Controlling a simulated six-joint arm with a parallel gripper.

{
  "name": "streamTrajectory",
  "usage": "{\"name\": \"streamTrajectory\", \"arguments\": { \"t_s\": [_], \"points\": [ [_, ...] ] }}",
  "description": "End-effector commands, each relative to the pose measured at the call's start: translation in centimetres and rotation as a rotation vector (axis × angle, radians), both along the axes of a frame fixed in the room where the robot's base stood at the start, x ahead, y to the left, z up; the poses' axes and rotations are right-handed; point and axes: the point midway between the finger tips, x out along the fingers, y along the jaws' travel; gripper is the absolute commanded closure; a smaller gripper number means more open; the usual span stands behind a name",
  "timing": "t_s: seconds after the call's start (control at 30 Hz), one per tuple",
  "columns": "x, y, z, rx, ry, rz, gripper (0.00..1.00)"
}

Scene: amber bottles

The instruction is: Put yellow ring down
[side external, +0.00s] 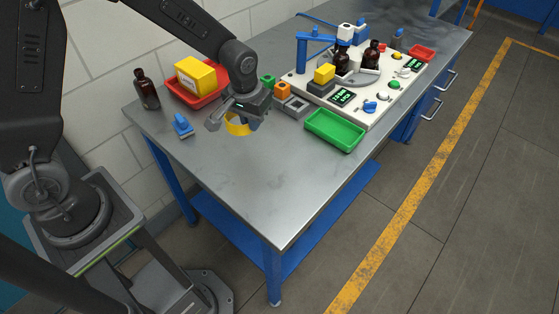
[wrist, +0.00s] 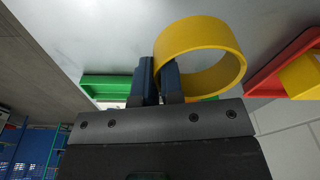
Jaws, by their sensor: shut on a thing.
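The yellow ring (side external: 237,129) is at my gripper (side external: 236,120) in the side view, over the grey tabletop left of the green tray. In the wrist view the yellow ring (wrist: 232,67) sticks out to the right of my gripper (wrist: 158,78). The two blue fingers are shut on the ring's wall, one finger inside the ring and one outside. The rest of the ring is free of the fingers. I cannot tell whether the ring touches the table or hangs just above it.
A red tray (side external: 184,97) with a yellow box (side external: 195,75), a brown bottle (side external: 146,89) and a blue item (side external: 182,126) stand to the left. A green tray (side external: 335,130) and a white bottle station (side external: 372,108) are right. The front tabletop is clear.

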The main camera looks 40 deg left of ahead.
Motion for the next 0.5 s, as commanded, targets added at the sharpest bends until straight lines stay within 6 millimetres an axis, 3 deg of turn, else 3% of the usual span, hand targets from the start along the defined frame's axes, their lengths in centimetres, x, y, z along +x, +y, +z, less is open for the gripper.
{"name": "streamTrajectory", "arguments": {
  "t_s": [0.3,0.5],
  "points": [
    [1.1,-6.8,-4.2,0.001,0.003,-0.004,1.0],
    [1.5,-8.7,-5.4,0.001,0.0,0.001,1.0]
  ]
}}
